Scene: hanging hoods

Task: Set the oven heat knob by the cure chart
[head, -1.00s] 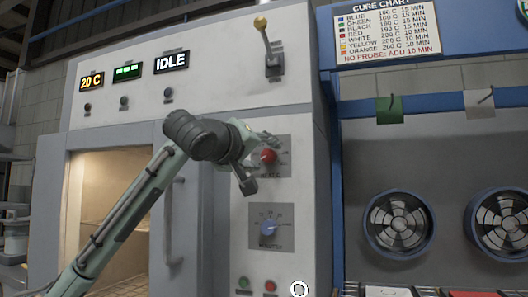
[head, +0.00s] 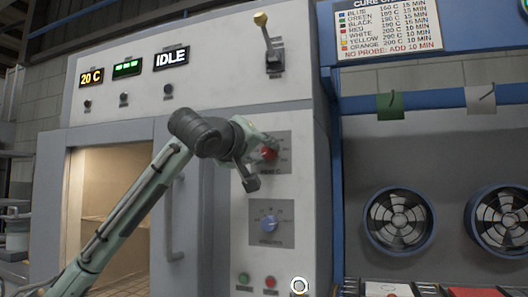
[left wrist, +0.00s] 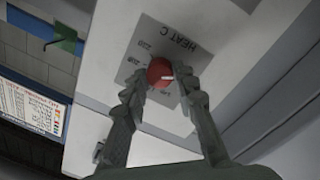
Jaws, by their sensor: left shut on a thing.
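The red heat knob (head: 269,153) is on a grey dial plate on the oven's front panel. In the left wrist view the knob (left wrist: 160,72) sits between the fingers of my left gripper (left wrist: 161,77), which is shut on it. A pale pointer mark shows on the knob; some dial numbers are hidden by the fingers. In the head view my left gripper (head: 257,150) reaches the knob from the left. The cure chart (head: 388,28) hangs at upper right, its title cut off; its last line reads "NO PROBE: ADD 10 MIN". My right gripper is out of view.
A blue knob (head: 269,223) is below the heat knob, with green and red buttons under it. A yellow-tipped lever (head: 268,42) is above. Displays read "20 C" (head: 91,77) and "IDLE" (head: 171,59). The oven door handle (head: 172,218) stands left of the knobs. Fans are at right.

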